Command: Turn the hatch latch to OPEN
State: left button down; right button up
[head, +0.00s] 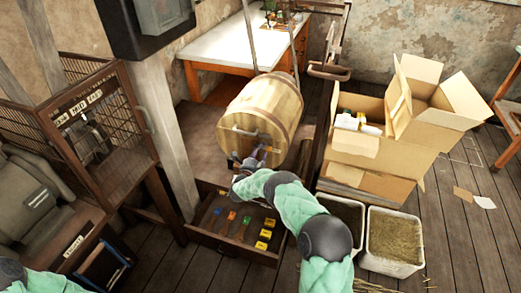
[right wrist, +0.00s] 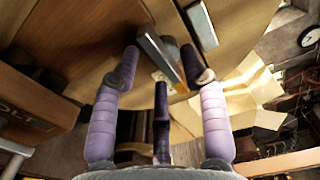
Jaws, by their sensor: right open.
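A wooden barrel (head: 268,98) lies tilted on its side, its round end facing me. A grey metal bar (head: 244,133) sits on that end. I cannot tell for sure which fitting is the hatch latch, and no OPEN marking is readable. My right gripper (head: 255,160) is at the lower part of the barrel's end. In the right wrist view its purple fingers (right wrist: 160,68) are open, with a grey metal bar (right wrist: 158,55) reaching between the fingertips. The fingers are not closed on it; contact is unclear. My left gripper is out of view; only its green-sleeved arm shows at lower left.
An open drawer (head: 222,240) with coloured pieces lies below the barrel. A post (head: 165,130) and a wire-fronted cabinet (head: 98,118) stand at left.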

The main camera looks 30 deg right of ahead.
jog(key=v, duration=0.9)
jog(key=s+a+f+n+g+y+p, duration=0.2)
jog(key=s+a+f+n+y, duration=0.35)
jog(key=a+n, duration=0.25)
jog(key=s+a+f+n+g+y+p, duration=0.1)
jog(key=s+a+f+n+y+p, duration=0.2)
jog(key=s+a+f+n+y, duration=0.35)
jog(key=s+a+r+n+g+y+p, duration=0.1)
jog(key=s+a+n+g+y, duration=0.2)
jog(key=s, duration=0.9)
jog(key=s+a+r+n+g+y+p, duration=0.1)
jog(key=s+a+n+g, duration=0.4)
jog(key=s, duration=0.8)
jog(key=a+n+y, duration=0.1)
jog(key=a+n, duration=0.2)
jog(key=shift+s+a+r+y, duration=0.25)
jog(key=shift+a+r+y, duration=0.05)
jog(key=shift+a+y, duration=0.1)
jog(key=shift+o, duration=0.2)
